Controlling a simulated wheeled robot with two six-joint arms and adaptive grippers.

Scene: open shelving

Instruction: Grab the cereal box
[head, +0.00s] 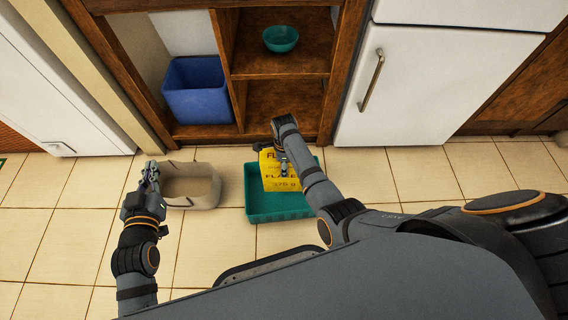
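The cereal box (280,183) is yellow with dark lettering. It is in or over the green tray (262,209) on the floor; whether it rests on the tray bottom is unclear. My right gripper (274,157) is at the upper part of the box, with finger parts in front of its face and near its upper left. The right arm covers the box's right side, and I cannot tell whether the fingers grip it. My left gripper (151,176) is away from the box, at the left edge of a beige bin. Its finger gap is too small to judge.
The beige bin (204,201) stands on the tiled floor left of the tray. Behind are wooden shelves (282,64) with a teal bowl (281,38) and a blue bin (197,106). A white fridge (430,85) stands right of them.

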